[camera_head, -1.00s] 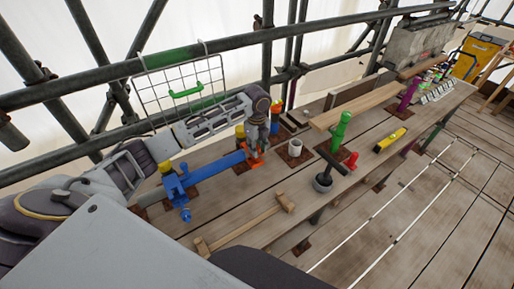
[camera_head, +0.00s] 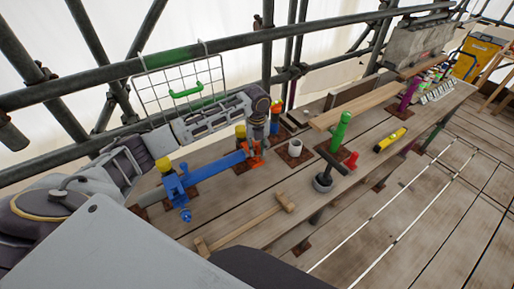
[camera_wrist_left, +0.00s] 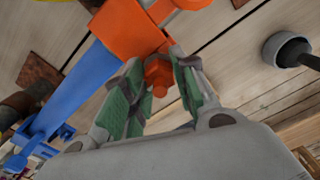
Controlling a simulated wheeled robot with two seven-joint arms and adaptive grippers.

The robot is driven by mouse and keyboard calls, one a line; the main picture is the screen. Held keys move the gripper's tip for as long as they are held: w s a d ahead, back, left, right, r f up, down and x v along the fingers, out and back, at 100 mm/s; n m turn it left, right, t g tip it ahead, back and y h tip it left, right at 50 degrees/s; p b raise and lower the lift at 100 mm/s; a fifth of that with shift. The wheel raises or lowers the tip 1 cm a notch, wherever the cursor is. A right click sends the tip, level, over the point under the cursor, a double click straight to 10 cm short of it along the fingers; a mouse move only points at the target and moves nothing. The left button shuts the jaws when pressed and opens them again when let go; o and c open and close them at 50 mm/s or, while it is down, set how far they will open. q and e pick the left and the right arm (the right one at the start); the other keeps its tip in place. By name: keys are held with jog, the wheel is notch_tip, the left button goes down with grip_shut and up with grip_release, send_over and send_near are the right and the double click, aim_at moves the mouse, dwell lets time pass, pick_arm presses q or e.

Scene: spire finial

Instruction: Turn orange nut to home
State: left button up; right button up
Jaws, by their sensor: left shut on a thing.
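The orange nut (camera_wrist_left: 158,73) is in the left wrist view, between the green-padded fingers of my left gripper (camera_wrist_left: 160,84). It sits beside an orange clamp-like piece (camera_wrist_left: 127,30) at the end of a blue bar (camera_wrist_left: 68,92). In the head view, my left gripper (camera_head: 257,137) comes down from above onto the orange piece (camera_head: 251,151) at the right end of the blue bar (camera_head: 216,165). The gripper is shut on the nut. The nut is too small and hidden to make out in the head view. My right gripper is not in view.
A wooden mallet (camera_head: 243,228), a grey cup with a dark handle (camera_head: 324,181), a green post (camera_head: 340,132) and a yellow level (camera_head: 391,140) are on the planks. A wire basket (camera_head: 183,90) hangs on the rail behind my arm.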

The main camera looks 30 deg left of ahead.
pick_arm(q)
jog(key=shift+w+r, duration=0.1)
jog(key=shift+r, duration=0.05)
jog(key=o, duration=1)
jog(key=shift+r, duration=5.9)
